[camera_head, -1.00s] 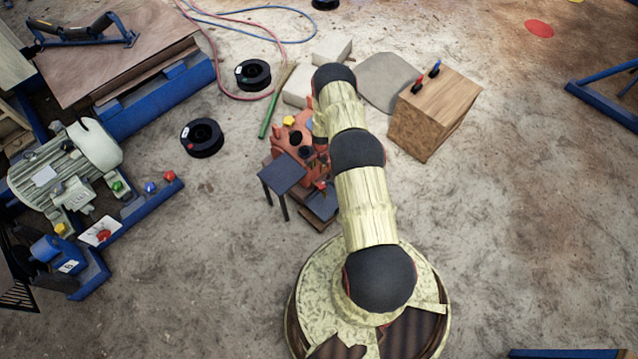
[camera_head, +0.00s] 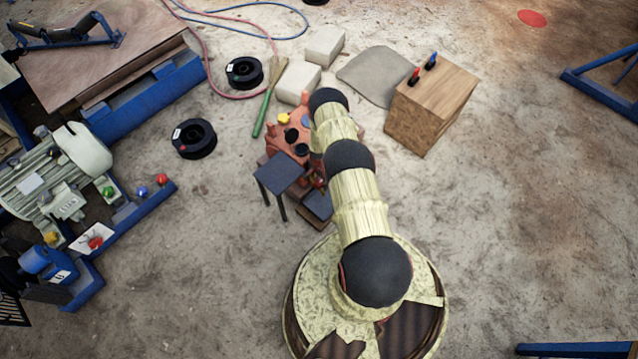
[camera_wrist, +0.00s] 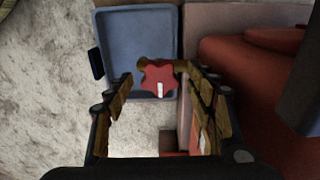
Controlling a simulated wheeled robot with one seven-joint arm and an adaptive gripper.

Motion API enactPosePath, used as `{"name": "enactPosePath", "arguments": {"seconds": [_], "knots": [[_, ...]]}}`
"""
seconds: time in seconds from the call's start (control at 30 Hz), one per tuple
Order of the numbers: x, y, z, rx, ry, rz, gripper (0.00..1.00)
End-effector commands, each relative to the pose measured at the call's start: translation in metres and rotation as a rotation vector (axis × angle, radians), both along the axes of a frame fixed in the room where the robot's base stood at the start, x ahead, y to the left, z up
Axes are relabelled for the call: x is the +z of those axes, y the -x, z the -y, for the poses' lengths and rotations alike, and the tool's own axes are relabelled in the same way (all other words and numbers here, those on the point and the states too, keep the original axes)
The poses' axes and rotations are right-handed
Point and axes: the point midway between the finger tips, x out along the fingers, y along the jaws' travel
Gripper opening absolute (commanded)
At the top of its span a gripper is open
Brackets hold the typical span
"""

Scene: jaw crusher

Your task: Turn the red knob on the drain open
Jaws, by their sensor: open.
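The red knob (camera_wrist: 158,77) is star-shaped with a white mark. In the wrist view it shows between the fingertips of my open gripper (camera_wrist: 158,88), with a gap on each side; I cannot tell how far it is in depth. A brownish pipe or fitting (camera_wrist: 182,66) shows behind the knob. A blue-grey tray (camera_wrist: 118,45) lies beyond the knob. The tray also shows in the head view (camera_head: 318,206), beside the orange-red machine (camera_head: 292,131). My arm hides my gripper in the head view.
A large red body (camera_wrist: 240,75) stands close to the right finger in the wrist view. A small dark table (camera_head: 280,171) stands left of the tray. A wooden box (camera_head: 430,112) stands to the right. Open floor lies to the left.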

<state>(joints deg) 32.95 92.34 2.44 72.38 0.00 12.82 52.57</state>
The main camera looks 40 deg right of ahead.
Motion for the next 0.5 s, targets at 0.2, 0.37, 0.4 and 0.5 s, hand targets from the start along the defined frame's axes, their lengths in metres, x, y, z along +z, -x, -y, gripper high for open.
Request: {"name": "enactPosePath", "arguments": {"seconds": [0.2, 0.37, 0.4, 0.5], "knots": [[-0.0003, -0.0003, 0.0001, 0.0, 0.0, 0.0, 0.56], [-0.0004, -0.0001, 0.0, 0.0, 0.0, 0.0, 0.49], [-0.0004, 0.0, 0.0, 0.0, 0.0, 0.0, 0.47], [-0.0004, 0.0, -0.0001, 0.0, 0.0, 0.0, 0.41]]}}
